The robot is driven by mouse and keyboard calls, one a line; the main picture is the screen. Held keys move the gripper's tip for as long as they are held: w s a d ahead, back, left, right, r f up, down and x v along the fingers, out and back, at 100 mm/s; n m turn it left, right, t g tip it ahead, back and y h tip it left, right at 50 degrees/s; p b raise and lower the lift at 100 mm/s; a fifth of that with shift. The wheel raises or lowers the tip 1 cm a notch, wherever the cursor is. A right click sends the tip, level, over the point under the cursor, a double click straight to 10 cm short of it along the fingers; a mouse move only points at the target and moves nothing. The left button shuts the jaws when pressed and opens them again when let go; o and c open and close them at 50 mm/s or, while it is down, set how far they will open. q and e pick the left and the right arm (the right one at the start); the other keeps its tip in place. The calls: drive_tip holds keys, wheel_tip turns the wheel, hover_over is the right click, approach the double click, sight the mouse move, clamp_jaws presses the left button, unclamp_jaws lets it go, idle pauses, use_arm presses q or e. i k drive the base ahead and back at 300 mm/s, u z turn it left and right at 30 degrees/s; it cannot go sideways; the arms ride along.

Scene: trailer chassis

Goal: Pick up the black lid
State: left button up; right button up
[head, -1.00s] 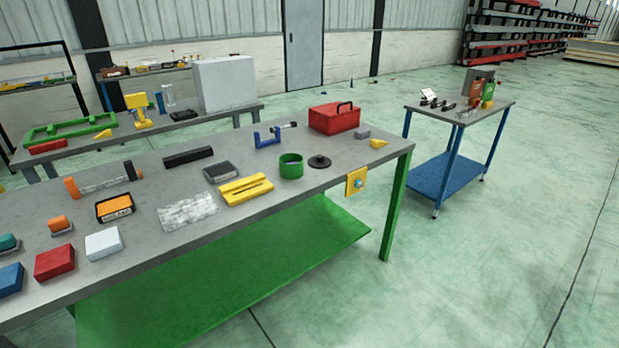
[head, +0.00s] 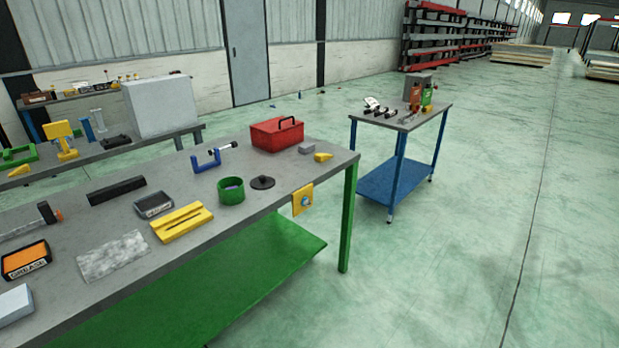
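The black lid (head: 262,183) is a small round disc with a knob on top. It lies flat on the grey workbench top (head: 205,252), near the right part of the bench. The green open cylinder (head: 231,191) stands just left of it, and the two look slightly apart. Neither of my grippers shows in the head view.
A red toolbox (head: 276,135) stands behind the lid. A blue clamp-like tool (head: 207,161) and a yellow block (head: 182,221) lie to the left. A yellow plate (head: 303,199) hangs at the bench's front edge. A blue cart (head: 393,180) stands at right; the floor in front is clear.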

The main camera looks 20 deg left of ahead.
sight(262, 183)
drive_tip(key=z, duration=0.15)
drive_tip(key=i, duration=1.25)
drive_tip(key=u, duration=0.75)
